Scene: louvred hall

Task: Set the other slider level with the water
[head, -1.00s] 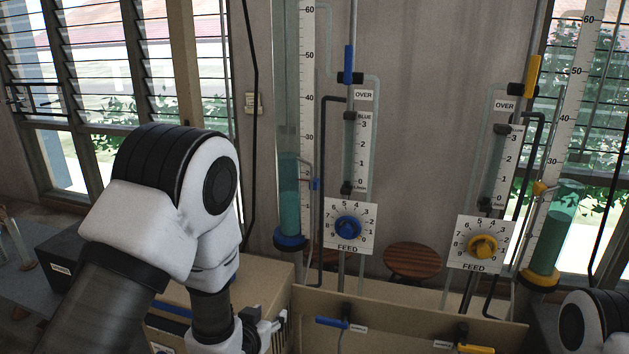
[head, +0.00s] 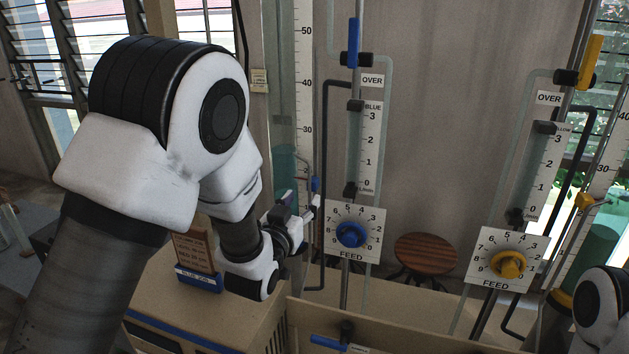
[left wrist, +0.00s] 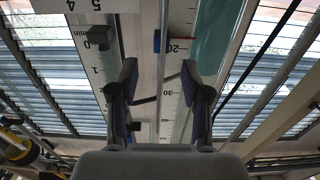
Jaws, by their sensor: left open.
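The blue slider (head: 315,184) sits on a rod beside the left scale column. The teal water (head: 286,172) in that tube reaches higher in the picture than this slider. The yellow slider (head: 585,201) is on the right column, near the teal water (head: 597,246) there. My left gripper (head: 303,206) is open, just below the blue slider. In the left wrist view the blue slider (left wrist: 158,41) shows beyond and between the open fingers, apart from them. Water (left wrist: 215,36) shows right of it. My right gripper is out of view.
The blue feed knob (head: 351,234) is close to the right of my left gripper; the yellow feed knob (head: 508,264) is farther right. A wooden placard (head: 194,251) stands on the beige case. A round stool (head: 426,254) stands behind. Thin pipes run beside the columns.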

